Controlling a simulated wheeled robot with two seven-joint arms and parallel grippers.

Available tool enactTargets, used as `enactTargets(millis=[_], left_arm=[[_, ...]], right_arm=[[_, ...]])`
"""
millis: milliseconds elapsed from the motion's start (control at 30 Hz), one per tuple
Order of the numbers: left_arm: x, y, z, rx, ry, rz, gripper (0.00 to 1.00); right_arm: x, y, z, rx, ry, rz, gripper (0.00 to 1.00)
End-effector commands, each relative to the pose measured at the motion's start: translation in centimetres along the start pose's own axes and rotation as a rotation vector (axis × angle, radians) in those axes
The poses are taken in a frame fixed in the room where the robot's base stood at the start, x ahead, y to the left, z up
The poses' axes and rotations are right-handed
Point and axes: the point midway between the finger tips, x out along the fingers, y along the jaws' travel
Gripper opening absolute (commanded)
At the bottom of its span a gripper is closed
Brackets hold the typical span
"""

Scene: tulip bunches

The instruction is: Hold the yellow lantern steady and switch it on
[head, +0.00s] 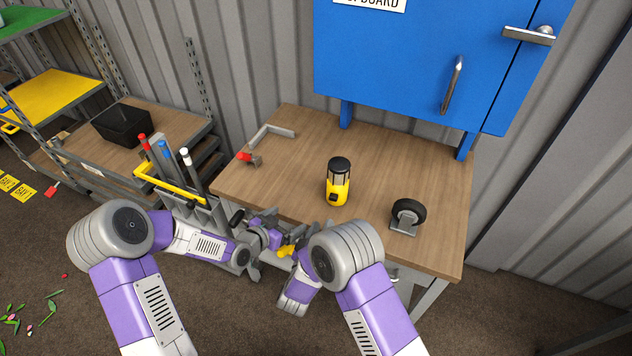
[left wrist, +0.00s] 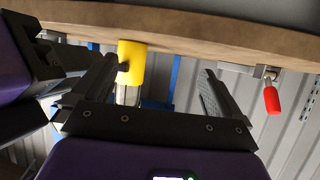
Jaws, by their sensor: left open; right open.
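The yellow lantern (head: 338,189) stands upright on the wooden workbench, with a black cap, a clear middle and a dark patch on its front. In the left wrist view, which is upside down, the lantern (left wrist: 131,64) hangs from the bench top, with a small dark knob on its side. My left gripper (left wrist: 160,70) is open and empty at the bench's front edge, apart from the lantern, which shows toward one finger. My right gripper is beside it, mostly hidden behind its own arm in the head view; dark parts of it (left wrist: 42,50) show in the left wrist view.
The workbench (head: 420,170) also carries a caster wheel (head: 408,214) on the right and a red-handled clamp (head: 247,157) at the left. A blue cupboard (head: 400,60) stands behind. A rack of coloured-tipped tools (head: 165,165) is left of the bench. Bench top around the lantern is clear.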

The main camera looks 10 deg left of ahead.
Motion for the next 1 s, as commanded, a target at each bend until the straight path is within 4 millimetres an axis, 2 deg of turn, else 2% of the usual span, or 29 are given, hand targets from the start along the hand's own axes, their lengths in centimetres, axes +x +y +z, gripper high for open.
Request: enactTargets(millis=[33, 100, 200, 300, 533, 767, 1000], left_arm=[[1.2, 0.1, -3.0, 0.014, 0.079, 0.023, 1.0], [2.3, 0.5, -7.1, 0.03, 0.187, 0.06, 1.0], [3.8, 1.2, -11.7, 0.045, 0.324, 0.137, 1.0], [5.0, 1.6, -12.5, 0.048, 0.38, 0.213, 1.0], [6.7, 2.2, -12.6, 0.065, 0.436, 0.338, 1.0], [7.6, 2.7, -12.7, 0.075, 0.446, 0.38, 1.0], [10.4, 4.0, -14.0, 0.075, 0.445, 0.381, 1.0]], right_arm=[[0.0, 0.0, 0.0, 0.0, 0.0, 0.0, 0.43], [0.0, 0.0, 0.0, 0.0, 0.0, 0.0, 0.43], [0.0, 0.0, 0.0, 0.0, 0.0, 0.0, 0.43], [0.0, 0.0, 0.0, 0.0, 0.0, 0.0, 0.43], [0.0, 0.0, 0.0, 0.0, 0.0, 0.0, 0.43], [0.0, 0.0, 0.0, 0.0, 0.0, 0.0, 0.43], [0.0, 0.0, 0.0, 0.0, 0.0, 0.0, 0.43]])
